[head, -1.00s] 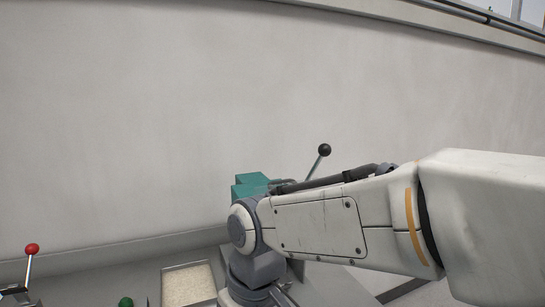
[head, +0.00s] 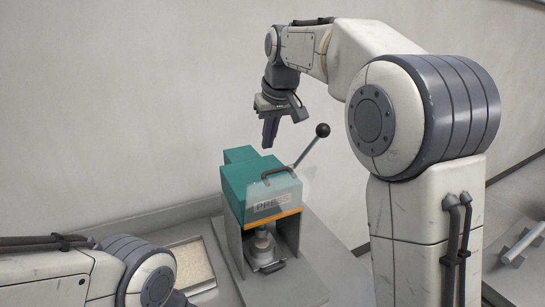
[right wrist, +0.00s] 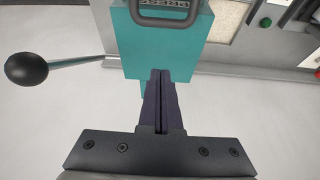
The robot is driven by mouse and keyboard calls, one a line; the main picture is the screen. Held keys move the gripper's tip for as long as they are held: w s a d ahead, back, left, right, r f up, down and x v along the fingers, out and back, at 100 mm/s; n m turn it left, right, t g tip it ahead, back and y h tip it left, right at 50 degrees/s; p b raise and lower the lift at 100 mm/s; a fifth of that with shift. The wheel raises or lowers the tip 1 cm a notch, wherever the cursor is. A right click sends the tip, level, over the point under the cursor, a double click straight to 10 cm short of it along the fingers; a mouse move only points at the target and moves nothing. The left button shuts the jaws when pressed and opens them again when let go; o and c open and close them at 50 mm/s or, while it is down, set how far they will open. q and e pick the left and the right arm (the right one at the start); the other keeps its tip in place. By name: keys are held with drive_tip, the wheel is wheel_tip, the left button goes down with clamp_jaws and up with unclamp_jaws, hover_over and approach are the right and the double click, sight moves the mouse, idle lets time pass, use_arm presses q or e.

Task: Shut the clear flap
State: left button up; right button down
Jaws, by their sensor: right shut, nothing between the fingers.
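The teal press (head: 238,180) stands on the bench with its front opening uncovered. The clear flap (head: 284,187) looks raised, a faint see-through pane at the upper front by the PRESS label. A dark handle (head: 280,173) shows at its upper edge, and in the right wrist view the handle (right wrist: 166,19) is at the top over the teal housing. My right gripper (head: 268,143) is shut and empty, pointing down above and behind the press top, apart from the handle. Its fingers (right wrist: 160,75) are together in the right wrist view. My left gripper is out of view; only its arm shows.
A lever with a black ball (head: 322,130) rises from the press's right side, close to my right arm. A tray of pale granular material (head: 188,265) lies left of the press. A plain wall stands behind. A metal rail (head: 522,243) is at far right.

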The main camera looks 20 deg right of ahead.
sight(275, 192)
drive_tip(key=p+x, duration=0.1)
drive_tip(key=x, duration=0.3)
drive_tip(key=shift+s+f, duration=0.15)
drive_tip(key=shift+f, duration=0.15)
drive_tip(key=shift+s+d, duration=0.25)
drive_tip(key=shift+s, duration=0.9)
drive_tip(key=shift+s+d+f+p, duration=0.15)
drive_tip(key=shift+s+p, duration=0.15)
drive_tip(key=shift+s, duration=0.35)
